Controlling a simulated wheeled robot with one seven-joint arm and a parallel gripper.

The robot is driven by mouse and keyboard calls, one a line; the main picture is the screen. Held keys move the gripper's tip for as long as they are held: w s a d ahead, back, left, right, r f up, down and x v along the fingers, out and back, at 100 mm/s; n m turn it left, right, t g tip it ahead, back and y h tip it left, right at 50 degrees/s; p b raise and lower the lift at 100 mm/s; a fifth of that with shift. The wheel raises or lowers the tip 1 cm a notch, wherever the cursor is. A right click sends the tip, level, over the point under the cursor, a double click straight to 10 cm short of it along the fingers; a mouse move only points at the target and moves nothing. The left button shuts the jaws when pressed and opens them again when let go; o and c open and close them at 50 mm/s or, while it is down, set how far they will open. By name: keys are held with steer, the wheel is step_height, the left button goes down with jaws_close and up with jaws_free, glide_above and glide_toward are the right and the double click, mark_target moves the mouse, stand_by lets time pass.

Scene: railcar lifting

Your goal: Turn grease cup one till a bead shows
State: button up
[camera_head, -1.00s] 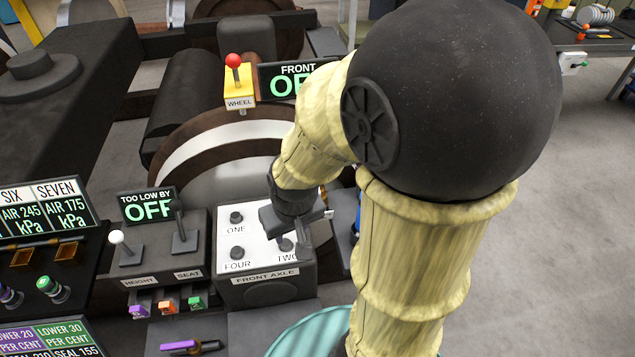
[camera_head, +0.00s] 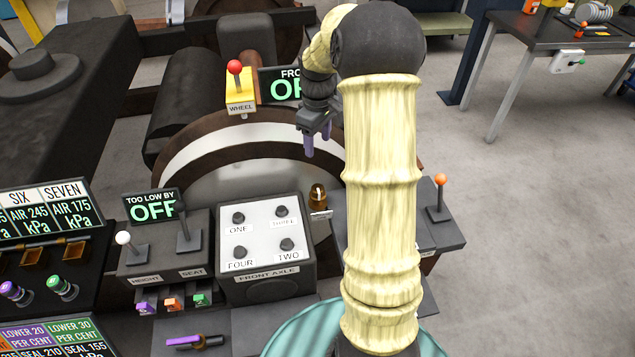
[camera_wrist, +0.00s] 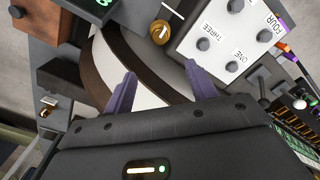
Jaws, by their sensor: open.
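A small brass-coloured cup (camera_head: 318,195) stands just right of the front axle panel, with a pale tag below it; I take it for a grease cup. It also shows in the wrist view (camera_wrist: 160,32) at the top middle, with a pale mark on its top. I cannot read its tag or see a bead. My gripper (camera_head: 309,145) is above and beyond the cup in the head view, over the wheel's right side. In the wrist view its purple fingers (camera_wrist: 162,88) are spread with nothing between them, apart from the cup.
The front axle panel (camera_head: 265,215) has knobs labelled ONE to FOUR. Behind it are the wheel (camera_head: 215,135) and a yellow box (camera_head: 239,90) with a red-topped lever. An orange-topped lever (camera_head: 440,183) stands at right. Another small brass piece (camera_wrist: 48,101) shows at left in the wrist view.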

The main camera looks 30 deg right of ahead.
mark_target(317, 188)
stand_by(0.3)
step_height(317, 188, down, 17)
steer(key=shift+f+b, duration=0.2)
steer(key=shift+b, duration=0.3)
steer(key=shift+c, duration=0.3)
steer(key=c, duration=0.9)
